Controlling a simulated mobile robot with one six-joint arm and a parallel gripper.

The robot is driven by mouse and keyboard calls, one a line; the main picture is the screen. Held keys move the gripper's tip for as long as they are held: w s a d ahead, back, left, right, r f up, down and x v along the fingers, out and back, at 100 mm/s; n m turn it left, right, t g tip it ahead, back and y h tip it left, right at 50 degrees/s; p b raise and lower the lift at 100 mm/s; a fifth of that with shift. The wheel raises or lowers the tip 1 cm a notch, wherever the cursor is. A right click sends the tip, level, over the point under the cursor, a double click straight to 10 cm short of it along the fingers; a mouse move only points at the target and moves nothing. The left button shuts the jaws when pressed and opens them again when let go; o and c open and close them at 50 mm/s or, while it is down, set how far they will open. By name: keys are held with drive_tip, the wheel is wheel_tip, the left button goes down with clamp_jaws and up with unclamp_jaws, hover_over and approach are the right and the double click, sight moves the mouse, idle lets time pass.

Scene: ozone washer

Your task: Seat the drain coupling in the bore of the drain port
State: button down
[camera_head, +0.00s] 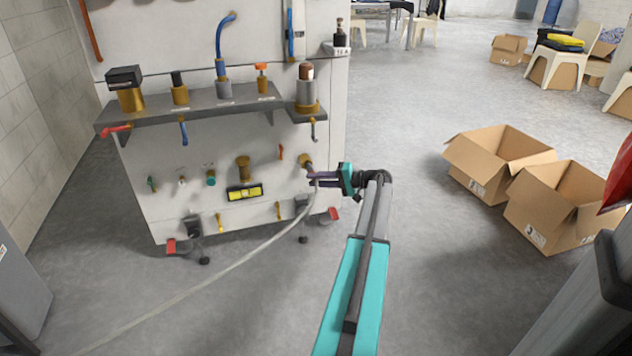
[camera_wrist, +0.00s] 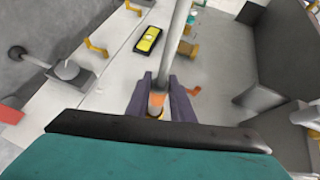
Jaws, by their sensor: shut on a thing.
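My gripper (camera_head: 314,178) is at the right part of the machine's front panel, with its jaws shut. In the wrist view its two dark purple fingers (camera_wrist: 160,100) close on the drain coupling (camera_wrist: 156,99), a small grey and orange piece at the end of a pale hose (camera_wrist: 176,45). In the head view the hose (camera_head: 262,243) hangs from the gripper and runs down to the lower left. A brass port (camera_head: 305,160), which seems to be the drain port, is just above the fingertips. The fingers and hose hide the bore, so I cannot tell whether the coupling is in it.
A grey shelf (camera_head: 205,108) with several fittings juts out above the gripper. A yellow level (camera_head: 245,192) and small taps sit on the panel to the left. Open cardboard boxes (camera_head: 553,208) stand on the floor at right. The floor between is clear.

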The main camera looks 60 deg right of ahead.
drive_tip(key=shift+w+d+p, duration=0.35)
drive_tip(key=shift+w+d, duration=1.3)
drive_tip(key=shift+w, duration=0.3)
idle(1.1)
drive_tip(key=c, duration=1.5)
unclamp_jaws()
drive_tip(key=shift+o, duration=0.2)
drive_tip(key=shift+s, duration=0.1)
drive_tip(key=p+v, duration=0.3)
drive_tip(key=v, duration=1)
drive_tip(key=shift+s+p, duration=0.3)
drive_tip(key=shift+p, duration=0.1)
drive_tip(key=shift+r, duration=0.1)
